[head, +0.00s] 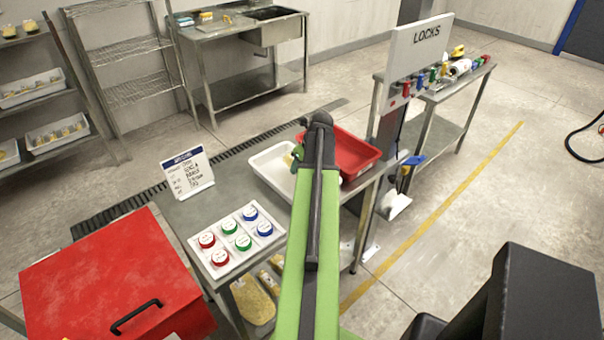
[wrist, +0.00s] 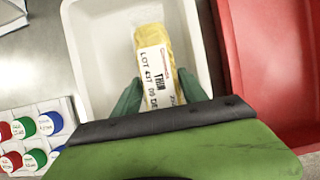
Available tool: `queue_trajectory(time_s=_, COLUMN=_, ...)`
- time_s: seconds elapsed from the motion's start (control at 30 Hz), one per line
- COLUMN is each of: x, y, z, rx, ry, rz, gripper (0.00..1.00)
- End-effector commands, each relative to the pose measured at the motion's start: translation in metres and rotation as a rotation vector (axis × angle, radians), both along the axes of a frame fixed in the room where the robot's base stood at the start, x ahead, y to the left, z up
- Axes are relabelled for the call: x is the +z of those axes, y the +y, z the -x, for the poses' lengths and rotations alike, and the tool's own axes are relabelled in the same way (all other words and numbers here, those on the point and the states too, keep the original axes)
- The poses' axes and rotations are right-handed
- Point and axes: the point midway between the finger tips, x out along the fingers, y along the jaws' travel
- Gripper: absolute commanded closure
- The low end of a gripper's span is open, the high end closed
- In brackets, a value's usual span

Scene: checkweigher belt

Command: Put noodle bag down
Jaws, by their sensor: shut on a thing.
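The noodle bag (wrist: 155,62) is a yellow pack with a white printed label reading "THIN" and "LOT". In the wrist view it lies lengthwise between the two green fingers of my gripper (wrist: 160,92), which is shut on it. The bag is over or inside the white tray (wrist: 88,50); I cannot tell if it touches the tray's floor. In the head view my gripper (head: 297,158) is at the white tray (head: 262,160), largely hidden by my arm. A small yellow part of the bag shows there beside it.
A red tray (head: 352,142) stands right of the white tray on the metal table. A rack of red, green and blue capped pots (head: 214,262) and a sign card (head: 188,174) are to the left. A red lidded box (head: 110,265) is at front left. A LOCKS board (head: 418,50) rises at the right.

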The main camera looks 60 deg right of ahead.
Motion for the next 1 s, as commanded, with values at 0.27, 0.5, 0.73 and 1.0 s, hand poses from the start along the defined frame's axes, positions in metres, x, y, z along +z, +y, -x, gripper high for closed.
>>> queue_trajectory(time_s=0.27, x=-0.025, y=0.000, z=0.000, rx=0.001, ry=0.000, rz=0.000, gripper=1.00)
queue_trajectory(time_s=0.5, x=-0.028, y=0.000, z=0.000, rx=0.001, ry=0.000, rz=-0.001, gripper=0.47)
queue_trajectory(time_s=0.73, x=-0.027, y=0.000, z=-0.001, rx=0.002, ry=0.000, rz=0.000, gripper=0.41)
queue_trajectory(time_s=1.0, x=-0.016, y=0.001, z=0.001, rx=0.002, ry=0.000, rz=0.000, gripper=0.41)
